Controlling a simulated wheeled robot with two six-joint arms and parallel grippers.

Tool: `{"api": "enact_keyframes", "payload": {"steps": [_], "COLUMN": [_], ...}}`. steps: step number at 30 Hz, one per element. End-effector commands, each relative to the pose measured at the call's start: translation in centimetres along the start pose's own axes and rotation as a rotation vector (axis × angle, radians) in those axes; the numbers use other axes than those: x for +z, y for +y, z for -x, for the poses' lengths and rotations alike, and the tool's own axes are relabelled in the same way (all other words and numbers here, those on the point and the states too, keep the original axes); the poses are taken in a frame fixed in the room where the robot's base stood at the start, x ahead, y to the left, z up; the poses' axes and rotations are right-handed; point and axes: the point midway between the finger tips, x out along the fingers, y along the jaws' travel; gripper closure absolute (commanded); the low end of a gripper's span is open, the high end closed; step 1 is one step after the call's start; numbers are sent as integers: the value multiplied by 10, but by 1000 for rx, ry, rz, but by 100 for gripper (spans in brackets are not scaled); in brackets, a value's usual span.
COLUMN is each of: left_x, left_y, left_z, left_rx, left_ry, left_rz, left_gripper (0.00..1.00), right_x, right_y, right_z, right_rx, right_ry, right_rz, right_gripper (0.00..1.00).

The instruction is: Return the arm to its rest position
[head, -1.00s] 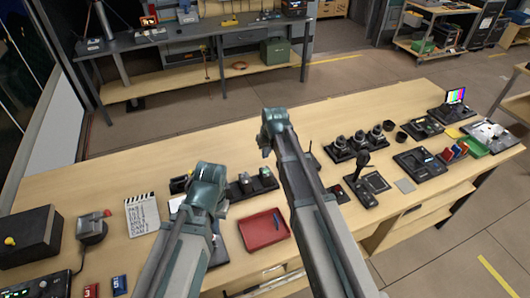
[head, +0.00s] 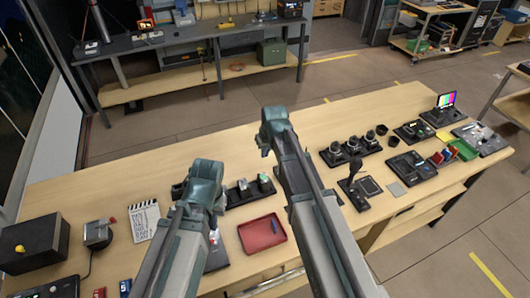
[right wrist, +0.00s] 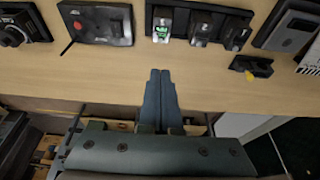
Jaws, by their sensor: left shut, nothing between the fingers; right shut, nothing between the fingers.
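My right gripper (right wrist: 160,85) shows in the right wrist view. Its two dark fingers lie together, shut and empty, over the table's edge strip, with the table items apart from it. In the head view my two arms rise from the bottom, side by side, each ending in a teal joint, over the middle of the table. The right arm reaches farther up the picture than the left. Both grippers are hidden in the head view, and my left gripper shows in neither view.
The wooden table (head: 100,185) carries a red tray (head: 262,233) between my arms, a clapperboard (head: 144,222), a black box (head: 35,243) and a joystick (head: 354,170). A charger with a green light (right wrist: 163,28) shows in the right wrist view. Open floor lies beyond the table.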

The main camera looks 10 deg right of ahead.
Motion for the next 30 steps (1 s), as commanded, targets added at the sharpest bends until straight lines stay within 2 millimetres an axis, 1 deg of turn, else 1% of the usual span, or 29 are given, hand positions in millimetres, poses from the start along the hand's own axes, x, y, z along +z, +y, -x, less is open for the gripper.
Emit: {"api": "enact_keyframes", "payload": {"steps": [8, 11, 14, 15, 17, 18, 20, 21, 24, 27, 30], "left_x": [0, 0, -1, -2, -3, -4, -4, -5, -6, -6, -7], "left_y": [0, 0, 2, 3, 5, 6, 7, 8, 9, 10, 10], "left_z": [0, -6, -24, -35, -51, -61, -75, -83, -100, -111, -114], "left_rx": [0, 0, 0, -1, -1, -1, -2, -2, -2, -3, -3], "left_ry": [0, 0, 0, 0, 0, 0, 0, 0, 0, 0, 0], "left_rz": [0, 0, -2, -3, -5, -6, -8, -9, -12, -13, -14], "left_gripper": [100, 100, 100, 100, 100, 100, 100, 100, 100, 100, 100], "right_x": [0, 8, 40, 59, 90, 112, 143, 162, 204, 232, 245], "right_y": [0, -6, -29, -43, -63, -75, -91, -100, -116, -126, -130], "right_z": [0, -4, -16, -22, -31, -36, -42, -45, -50, -52, -51], "right_rx": [0, -1, -3, -3, 0, 4, 12, 20, 39, 56, 68], "right_ry": [0, -9, -51, -78, -123, -155, -201, -230, -292, -334, -358], "right_rz": [0, 6, 27, 40, 61, 75, 93, 106, 131, 146, 155], "right_gripper": [100, 100, 100, 100, 100, 100, 100, 100, 100, 100, 100]}}
